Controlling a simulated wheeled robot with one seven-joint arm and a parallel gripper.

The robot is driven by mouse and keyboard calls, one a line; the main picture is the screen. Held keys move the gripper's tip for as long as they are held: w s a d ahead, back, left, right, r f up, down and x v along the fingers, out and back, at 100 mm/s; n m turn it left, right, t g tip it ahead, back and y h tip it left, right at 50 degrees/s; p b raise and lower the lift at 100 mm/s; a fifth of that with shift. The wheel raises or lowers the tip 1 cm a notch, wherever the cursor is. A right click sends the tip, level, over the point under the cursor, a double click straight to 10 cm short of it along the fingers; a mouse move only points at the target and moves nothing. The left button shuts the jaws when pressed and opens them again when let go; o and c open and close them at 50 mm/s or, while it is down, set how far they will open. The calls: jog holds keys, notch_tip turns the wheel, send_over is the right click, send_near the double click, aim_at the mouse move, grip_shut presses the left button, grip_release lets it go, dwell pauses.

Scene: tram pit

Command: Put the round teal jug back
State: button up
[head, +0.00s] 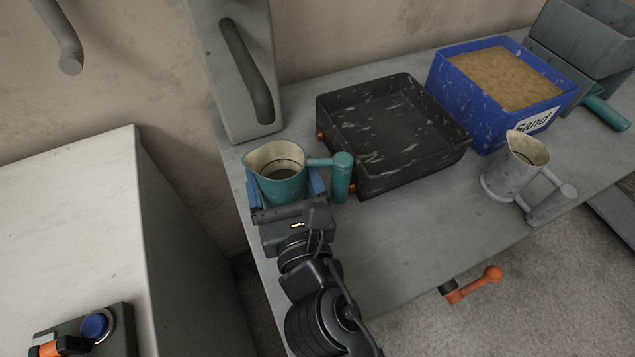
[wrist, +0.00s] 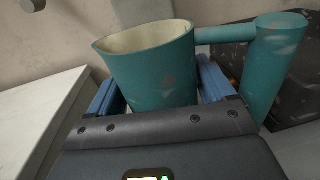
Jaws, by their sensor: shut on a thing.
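The round teal jug (head: 283,188) has a cream inside and a teal side handle pointing right. It is upright at the left end of the grey bench, left of the black tray. My gripper (head: 287,186) is shut on the jug's body, with a blue finger on each side. In the wrist view the jug (wrist: 155,72) stands between the blue fingers, its handle (wrist: 272,68) to the right. The jug's base is hidden behind my gripper, so I cannot tell whether it touches the bench.
The black tray (head: 357,187) is close to the jug's handle. A blue sand box (head: 478,120) and a grey jug (head: 507,176) stand further right on the bench (head: 425,225). A grey panel with a handle (head: 218,85) rises behind. A pale cabinet (head: 75,215) is at left.

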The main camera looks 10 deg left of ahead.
jog(key=shift+a+f+b, duration=0.2)
jog(key=shift+f+b, duration=0.1)
jog(key=shift+f, duration=0.7)
jog(key=shift+a+f+b, duration=0.2)
jog(key=shift+f+b, duration=0.1)
jog(key=shift+f, duration=0.7)
jog(key=shift+f, duration=0.25)
jog(key=o, duration=1.1)
jog(key=shift+b, duration=0.4)
jog(key=v, duration=0.4)
jog(key=b+v, duration=0.1)
jog(key=v, duration=0.2)
jog(key=shift+s+d+f, duration=0.15)
jog(key=shift+s+f, duration=0.1)
jog(key=shift+s, duration=0.05)
